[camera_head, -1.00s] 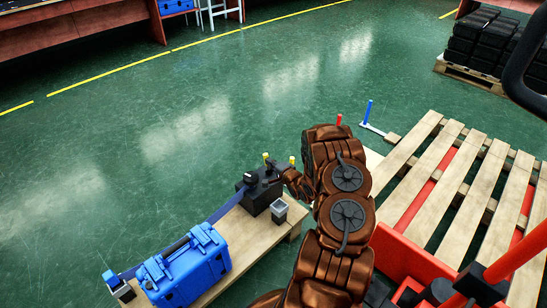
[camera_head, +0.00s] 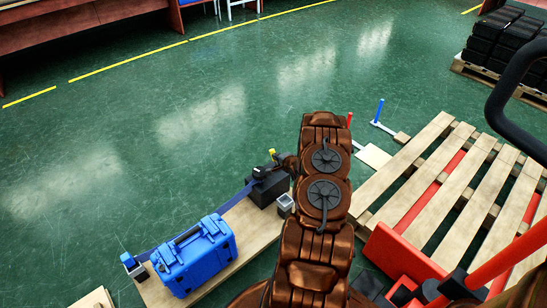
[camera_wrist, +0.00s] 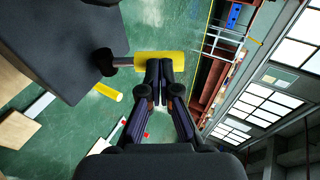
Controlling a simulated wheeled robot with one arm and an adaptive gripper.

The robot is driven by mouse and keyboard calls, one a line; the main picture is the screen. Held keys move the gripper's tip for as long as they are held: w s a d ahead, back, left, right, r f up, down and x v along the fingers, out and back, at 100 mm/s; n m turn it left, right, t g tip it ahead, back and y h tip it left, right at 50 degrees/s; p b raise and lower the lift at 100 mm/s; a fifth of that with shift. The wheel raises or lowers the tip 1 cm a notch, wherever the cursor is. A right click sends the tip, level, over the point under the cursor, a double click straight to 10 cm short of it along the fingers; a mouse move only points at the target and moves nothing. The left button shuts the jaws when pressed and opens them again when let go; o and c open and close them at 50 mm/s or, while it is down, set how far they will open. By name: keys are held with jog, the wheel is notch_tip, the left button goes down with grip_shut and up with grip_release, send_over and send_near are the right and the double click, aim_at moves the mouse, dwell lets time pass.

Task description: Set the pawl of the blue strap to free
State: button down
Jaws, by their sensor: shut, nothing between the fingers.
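The blue strap (camera_head: 236,197) runs along the wooden board behind a blue case to a black ratchet block (camera_head: 268,189) at the board's far end. A yellow-tipped lever (camera_head: 272,153) stands above the block. In the wrist view, a yellow grip (camera_wrist: 146,57) on a dark rod sticks out from the dark block (camera_wrist: 62,50), and a second yellow piece (camera_wrist: 107,92) lies lower. My gripper (camera_wrist: 160,66) is shut and empty, with its fingertips at the yellow grip; I cannot tell whether they touch it. In the head view my arm hides part of this area.
The blue case (camera_head: 196,256) sits on the wooden board (camera_head: 250,228). A small grey cup-like part (camera_head: 285,204) is beside the block. A slatted pallet (camera_head: 440,190) with red parts is to the right. Green floor beyond the board is clear.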

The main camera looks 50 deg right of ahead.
jog(key=shift+s, duration=0.1)
jog(key=shift+s+a+f, duration=0.1)
jog(key=shift+s+f, duration=0.2)
jog(key=shift+s, duration=0.3)
jog(key=shift+s+a+r+p, duration=0.2)
jog(key=shift+s+r+p, duration=0.1)
jog(key=shift+p, duration=0.1)
jog(key=p+v, duration=0.1)
jog(key=v, duration=1.2)
jog(key=shift+f, duration=0.15)
jog(key=shift+s+d, duration=0.1)
jog(key=shift+s, duration=0.05)
